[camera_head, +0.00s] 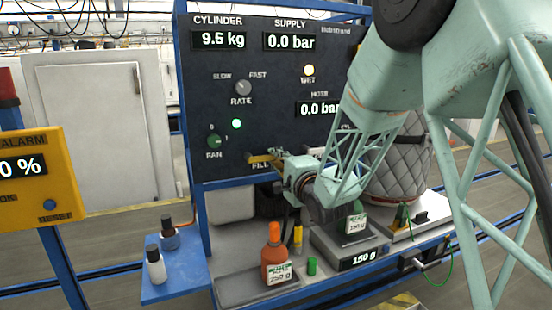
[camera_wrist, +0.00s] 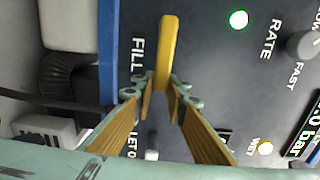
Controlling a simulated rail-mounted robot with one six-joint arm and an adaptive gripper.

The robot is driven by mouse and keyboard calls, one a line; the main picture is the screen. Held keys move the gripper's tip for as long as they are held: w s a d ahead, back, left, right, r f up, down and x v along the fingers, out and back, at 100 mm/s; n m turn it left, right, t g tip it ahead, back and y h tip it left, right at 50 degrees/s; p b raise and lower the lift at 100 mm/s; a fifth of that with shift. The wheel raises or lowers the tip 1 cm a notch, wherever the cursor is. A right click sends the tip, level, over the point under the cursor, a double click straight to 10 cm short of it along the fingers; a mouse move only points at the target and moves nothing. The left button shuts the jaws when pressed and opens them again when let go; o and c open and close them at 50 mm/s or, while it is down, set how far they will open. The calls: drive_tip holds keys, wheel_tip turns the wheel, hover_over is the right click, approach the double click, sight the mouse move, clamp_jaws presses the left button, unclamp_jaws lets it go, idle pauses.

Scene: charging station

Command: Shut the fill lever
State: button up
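The fill lever is a yellow handle (camera_head: 258,160) low on the dark panel, by the FILL label, and it lies roughly level in the head view. In the wrist view the yellow lever (camera_wrist: 165,45) extends up from between the fingertips. My gripper (camera_head: 279,154) is at the panel, at the lever's right part. In the wrist view its two fingers (camera_wrist: 163,84) stand one on each side of the lever's lower end. The gaps there are too small to tell whether the fingers press on it. My gripper hides part of the FILL label in the head view.
The panel has a FAN knob (camera_head: 213,141), a green light (camera_head: 236,124) and a RATE knob (camera_head: 243,87). Below stand an orange bottle (camera_head: 274,255), a scale (camera_head: 348,247) reading 150 g and a quilted vessel (camera_head: 402,165). A yellow alarm box (camera_head: 40,182) is at the left.

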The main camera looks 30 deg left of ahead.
drive_tip(key=o, duration=0.4)
drive_tip(key=shift+s+d, duration=0.1)
drive_tip(key=shift+d, duration=0.05)
drive_tip(key=v, duration=1.1)
drive_tip(key=shift+s+d, duration=0.2)
drive_tip(key=shift+s, duration=0.05)
idle(0.4)
